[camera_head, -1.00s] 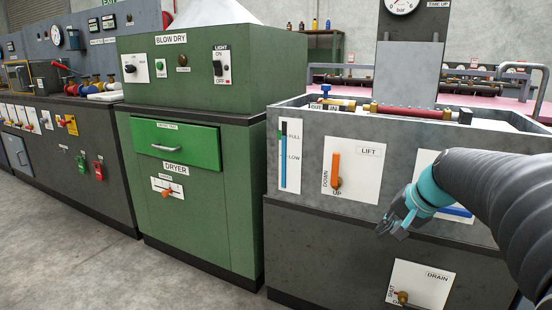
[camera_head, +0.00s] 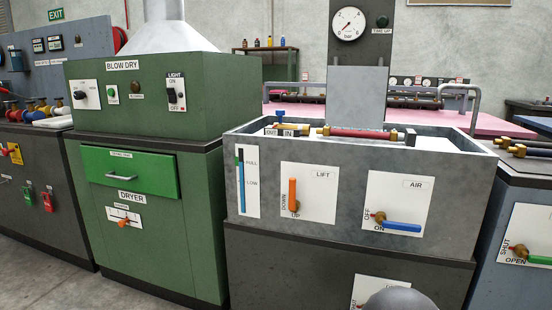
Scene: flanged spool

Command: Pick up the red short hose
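A short red hose (camera_head: 362,133) with brass end fittings lies along the top of the grey tank unit (camera_head: 350,245), in front of an upright grey plate. A dark piece is at its right end. A brass fitting with a blue handle (camera_head: 281,119) sits to its left, near the OUT and IN labels. My gripper is not in view. Only a rounded grey part, probably of my arm, shows at the bottom edge, below the tank front.
The tank front carries an orange LIFT lever (camera_head: 293,194) and a blue AIR lever (camera_head: 403,226). A green dryer cabinet (camera_head: 165,225) stands close on the left. Another grey bench (camera_head: 525,210) with brass-ended hoses stands on the right. Bare floor shows at lower left.

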